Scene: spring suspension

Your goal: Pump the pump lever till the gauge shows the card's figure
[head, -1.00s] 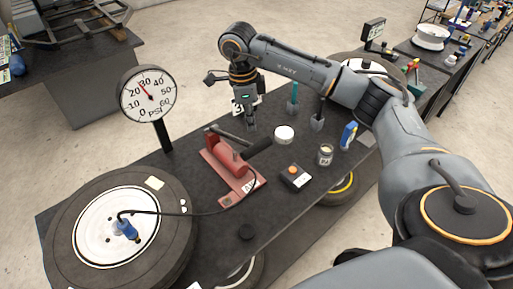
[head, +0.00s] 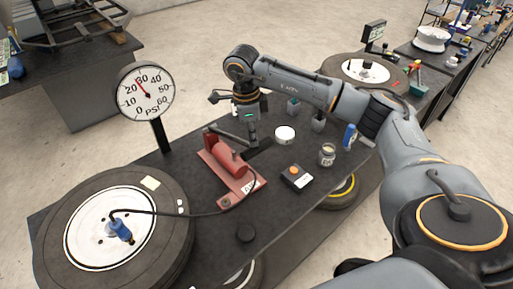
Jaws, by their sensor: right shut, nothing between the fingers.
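The red pump (head: 230,160) stands on the dark bench top. Its lever, with a black grip (head: 262,153), points to the right and is partly hidden by my right gripper. My right gripper (head: 253,143) points down, shut and empty, with its fingertips at the lever's grip; they look to touch it, though I cannot be sure. The round white gauge (head: 146,92) stands on a black post behind the pump, its red needle between 20 and 30 PSI. My left gripper is not in view.
A hose runs from the pump to a wheel (head: 62,208) at the left. A box with an orange button (head: 295,176), a jar (head: 327,155), a white round tin (head: 285,134) and a blue item (head: 350,136) stand right of the pump.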

